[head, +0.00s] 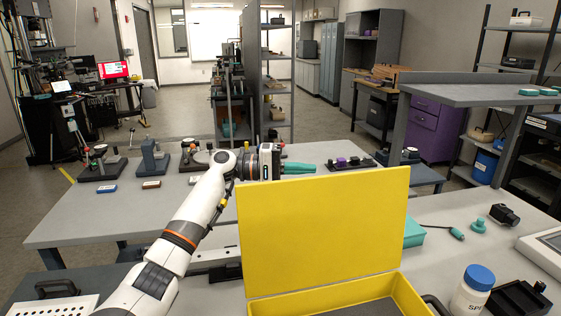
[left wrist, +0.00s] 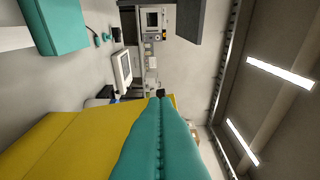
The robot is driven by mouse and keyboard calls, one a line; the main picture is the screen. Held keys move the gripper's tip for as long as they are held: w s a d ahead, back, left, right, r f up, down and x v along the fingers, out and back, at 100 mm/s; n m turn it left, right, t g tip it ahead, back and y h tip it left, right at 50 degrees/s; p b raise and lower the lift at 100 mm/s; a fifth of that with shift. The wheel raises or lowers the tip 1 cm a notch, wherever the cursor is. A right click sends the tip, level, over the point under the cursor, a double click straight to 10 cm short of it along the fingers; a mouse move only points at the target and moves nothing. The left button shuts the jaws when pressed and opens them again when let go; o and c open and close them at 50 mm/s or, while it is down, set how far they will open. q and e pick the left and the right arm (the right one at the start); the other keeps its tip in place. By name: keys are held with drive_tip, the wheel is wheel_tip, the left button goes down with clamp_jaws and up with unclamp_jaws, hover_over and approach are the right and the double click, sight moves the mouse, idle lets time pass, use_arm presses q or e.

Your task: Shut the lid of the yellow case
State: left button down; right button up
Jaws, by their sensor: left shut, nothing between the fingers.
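The yellow case (head: 385,308) stands on the table at the bottom of the head view, with its grey inside partly showing. Its yellow lid (head: 325,230) stands open, close to upright, with its broad face towards me. My left gripper (head: 312,168) is just beyond the lid's top edge, level with or slightly above it. Its teal fingers are shut and empty and point right. In the left wrist view the shut fingers (left wrist: 161,102) lie beside the yellow lid (left wrist: 70,140); I cannot tell whether they touch it. My right gripper is not in view.
A teal box (head: 414,233) sits behind the lid's right edge. A white bottle with a blue cap (head: 472,291) and a black holder (head: 518,299) stand right of the case. A back table (head: 80,217) carries several small devices.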

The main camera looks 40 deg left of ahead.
use_arm(q)
drive_tip(key=s+d+p, duration=0.1)
drive_tip(key=s+d, duration=0.1)
drive_tip(key=s, duration=0.1)
drive_tip(key=shift+d, duration=0.35)
